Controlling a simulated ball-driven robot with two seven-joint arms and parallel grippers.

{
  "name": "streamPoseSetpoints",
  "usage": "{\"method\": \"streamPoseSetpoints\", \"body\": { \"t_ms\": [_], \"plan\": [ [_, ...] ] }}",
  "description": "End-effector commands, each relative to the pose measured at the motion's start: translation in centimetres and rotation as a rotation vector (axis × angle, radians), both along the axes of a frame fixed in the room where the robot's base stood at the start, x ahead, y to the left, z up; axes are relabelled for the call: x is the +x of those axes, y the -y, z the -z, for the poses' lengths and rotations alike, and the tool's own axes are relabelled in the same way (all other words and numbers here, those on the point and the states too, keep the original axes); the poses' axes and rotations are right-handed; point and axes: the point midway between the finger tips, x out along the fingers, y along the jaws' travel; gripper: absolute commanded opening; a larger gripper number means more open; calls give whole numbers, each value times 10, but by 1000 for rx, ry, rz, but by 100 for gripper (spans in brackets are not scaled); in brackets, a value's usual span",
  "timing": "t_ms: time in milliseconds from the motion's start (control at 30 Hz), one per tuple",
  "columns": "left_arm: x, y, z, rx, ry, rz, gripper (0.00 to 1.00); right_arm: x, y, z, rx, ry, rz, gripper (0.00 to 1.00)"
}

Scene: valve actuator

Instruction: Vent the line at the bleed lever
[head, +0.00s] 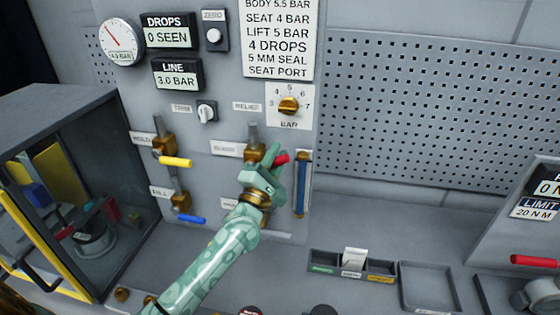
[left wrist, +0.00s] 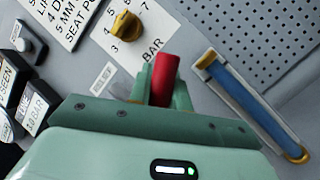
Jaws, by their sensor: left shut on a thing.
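The red lever (head: 281,159) sticks out at a brass valve (head: 254,154) on the grey panel, beside a small label (head: 226,148) that is too blurred to read surely. My left gripper (head: 271,164) is shut on this lever, and its fingers and hand hide part of the lever and valve. In the left wrist view the red lever (left wrist: 165,78) stands up between the fingers of my left gripper (left wrist: 160,92). The line display (head: 178,74) reads 3.0 bar, and the drops display (head: 169,31) reads 0 seen. My right gripper is not in view.
A yellow lever (head: 175,162) and a blue lever (head: 190,219) sit left of my arm. A blue sight tube (head: 302,184) stands close right of my gripper. The brass bar knob (head: 289,105) is above. A small sorting tray (head: 352,267) lies on the bench below right.

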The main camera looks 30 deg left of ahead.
Motion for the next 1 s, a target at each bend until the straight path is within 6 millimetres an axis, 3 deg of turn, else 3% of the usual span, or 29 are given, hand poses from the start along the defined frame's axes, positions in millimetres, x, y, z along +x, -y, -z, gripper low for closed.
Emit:
{"method": "streamPoseSetpoints", "body": {
  "t_ms": [500, 1000],
  "plan": [
    [-7, -28, -29, -478, 125, 0, 0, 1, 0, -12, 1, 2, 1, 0],
    [-15, -57, -38, -846, 220, 0, 0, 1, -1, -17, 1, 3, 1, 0]
  ]
}}
